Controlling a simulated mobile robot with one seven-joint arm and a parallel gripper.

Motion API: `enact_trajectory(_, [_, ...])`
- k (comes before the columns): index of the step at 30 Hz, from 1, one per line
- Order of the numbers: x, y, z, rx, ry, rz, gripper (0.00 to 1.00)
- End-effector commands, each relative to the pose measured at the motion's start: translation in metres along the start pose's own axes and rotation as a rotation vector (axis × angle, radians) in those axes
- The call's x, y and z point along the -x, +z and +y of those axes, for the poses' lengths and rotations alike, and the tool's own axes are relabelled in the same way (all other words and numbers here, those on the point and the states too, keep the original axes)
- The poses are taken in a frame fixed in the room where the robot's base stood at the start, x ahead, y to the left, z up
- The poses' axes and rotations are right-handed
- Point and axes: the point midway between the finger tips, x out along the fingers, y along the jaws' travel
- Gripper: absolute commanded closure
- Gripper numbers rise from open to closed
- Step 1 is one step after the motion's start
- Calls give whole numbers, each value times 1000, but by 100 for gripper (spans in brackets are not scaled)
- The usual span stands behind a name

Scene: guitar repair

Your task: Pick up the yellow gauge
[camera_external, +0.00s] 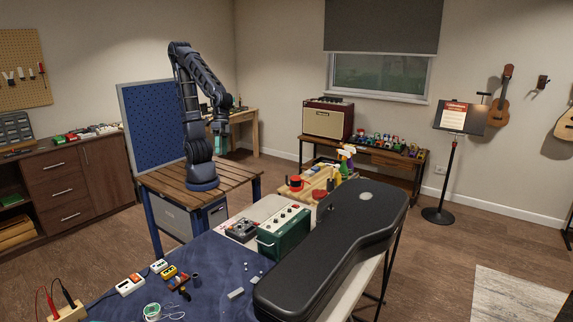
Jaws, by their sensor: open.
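A small yellow object (169,272), which looks like the yellow gauge, lies on the blue cloth of the front table (218,262). It is too small to make out its details. A white and orange device (131,285) lies to its left, and a small pale box (159,266) lies just behind it. My arm stands on a slatted wooden stand behind this table, bent over at the top. My gripper (221,142) hangs at the arm's end, well above and behind the yellow object. It is open, and its fingers are small and dim here.
A black guitar case (335,240) covers the table's right side. A green meter box (284,232) stands beside it. Red and black test leads (66,305) and a solder spool (152,311) lie at the front left. Small dark parts lie just right of the yellow object.

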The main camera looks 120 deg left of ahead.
Motion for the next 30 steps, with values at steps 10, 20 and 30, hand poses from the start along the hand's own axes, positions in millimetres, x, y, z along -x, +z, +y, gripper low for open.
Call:
enact_trajectory(10, [-89,7,74,299,27,-126,47])
enact_trajectory(20, [-185,35,129,603,-12,-208,47])
enact_trajectory(30, [-294,84,163,920,-101,-231,47])
